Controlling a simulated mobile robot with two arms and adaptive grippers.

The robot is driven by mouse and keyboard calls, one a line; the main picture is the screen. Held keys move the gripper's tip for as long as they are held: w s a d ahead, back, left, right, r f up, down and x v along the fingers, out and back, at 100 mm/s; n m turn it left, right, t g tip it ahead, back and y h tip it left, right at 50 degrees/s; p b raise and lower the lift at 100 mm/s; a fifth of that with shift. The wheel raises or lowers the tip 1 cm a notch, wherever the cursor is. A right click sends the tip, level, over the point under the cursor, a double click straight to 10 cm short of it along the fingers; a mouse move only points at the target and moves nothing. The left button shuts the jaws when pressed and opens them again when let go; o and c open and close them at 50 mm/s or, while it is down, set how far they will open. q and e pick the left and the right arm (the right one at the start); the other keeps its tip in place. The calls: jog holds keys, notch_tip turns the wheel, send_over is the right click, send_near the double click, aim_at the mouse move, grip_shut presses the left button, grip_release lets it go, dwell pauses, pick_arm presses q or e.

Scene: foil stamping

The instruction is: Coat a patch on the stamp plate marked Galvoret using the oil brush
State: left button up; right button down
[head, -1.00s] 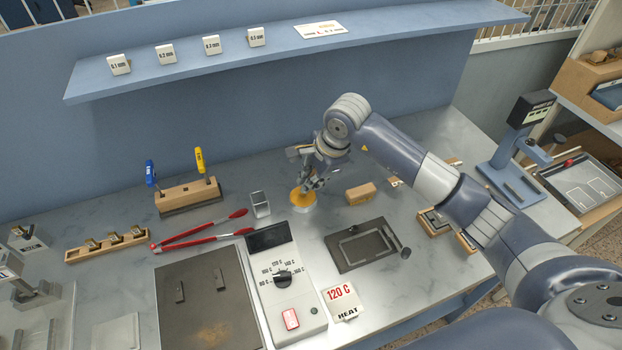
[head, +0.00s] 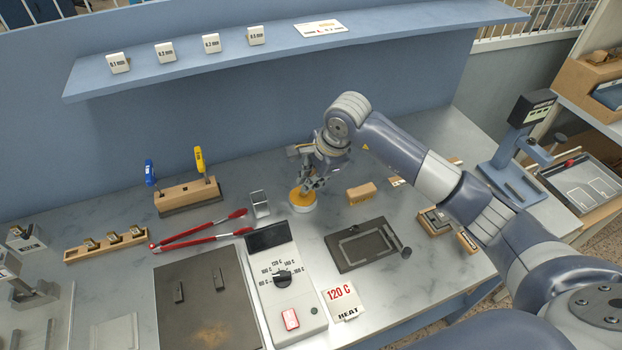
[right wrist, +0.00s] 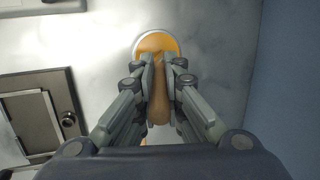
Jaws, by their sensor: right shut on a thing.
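My right gripper (head: 309,184) is shut on the oil brush, whose wooden handle (right wrist: 160,103) shows between the fingers in the right wrist view. The brush points down at a round white-rimmed dish of amber oil (head: 302,204), also in the right wrist view (right wrist: 157,43). The brush tip is hidden by the fingers, so I cannot tell whether it touches the oil. Small plates in wooden holders (head: 435,221) (head: 467,241) lie to the right; no Galvoret mark is readable. My left gripper is not in view.
A dark framed plate (head: 362,246) lies in front of the dish, with a wooden block (head: 361,193) beside it. A heater control box (head: 283,282), red tongs (head: 200,230) and a small metal holder (head: 260,204) stand left. A scale-like stand (head: 515,165) is at right.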

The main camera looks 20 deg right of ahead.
jog(key=shift+s+f, duration=0.1)
jog(key=shift+f, duration=0.05)
dwell(0.3)
jog(key=shift+d+r+p, duration=0.1)
jog(key=shift+r+p, duration=0.55)
jog(key=shift+r, duration=0.6)
jog(key=shift+r+p, duration=0.95)
jog(key=shift+r, duration=1.4)
